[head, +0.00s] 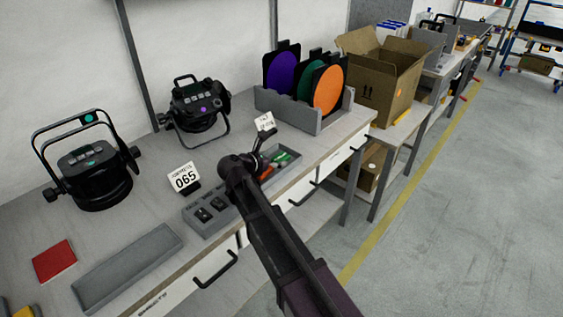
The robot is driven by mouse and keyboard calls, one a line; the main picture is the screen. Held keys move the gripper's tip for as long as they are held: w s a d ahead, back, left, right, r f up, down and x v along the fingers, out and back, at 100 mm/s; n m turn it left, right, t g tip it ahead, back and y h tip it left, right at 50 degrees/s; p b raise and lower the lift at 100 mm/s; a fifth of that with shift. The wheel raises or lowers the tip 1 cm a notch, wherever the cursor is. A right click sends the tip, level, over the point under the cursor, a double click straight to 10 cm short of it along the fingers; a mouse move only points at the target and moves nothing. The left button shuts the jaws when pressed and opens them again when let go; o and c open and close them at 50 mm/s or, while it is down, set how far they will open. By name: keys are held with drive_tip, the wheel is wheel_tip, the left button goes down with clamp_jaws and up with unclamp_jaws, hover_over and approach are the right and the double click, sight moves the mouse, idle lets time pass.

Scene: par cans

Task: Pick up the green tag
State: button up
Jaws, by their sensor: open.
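A small green tag (282,158) lies in the right part of a grey divided tray (296,172) near the front edge of the bench. A red piece (266,175) lies in the same part, left of the green tag. My gripper (262,158) is over the tray, just left of the green tag, and looks empty. It is open, though its fingers are small and dark here. My wrist and forearm hide the middle of the tray. I cannot tell the gap between the fingers and the tag.
Two black par cans (90,175) (197,108) stand at the left and back. Number cards (184,178) (265,122) stand behind the tray. A grey rack (318,120) holds coloured discs. A cardboard box (383,85) stands at right.

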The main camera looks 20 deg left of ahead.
drive_tip(key=shift+w+d+f, duration=0.3)
drive_tip(key=shift+w, duration=0.15)
drive_tip(key=shift+f, duration=0.1)
drive_tip(key=c, duration=1)
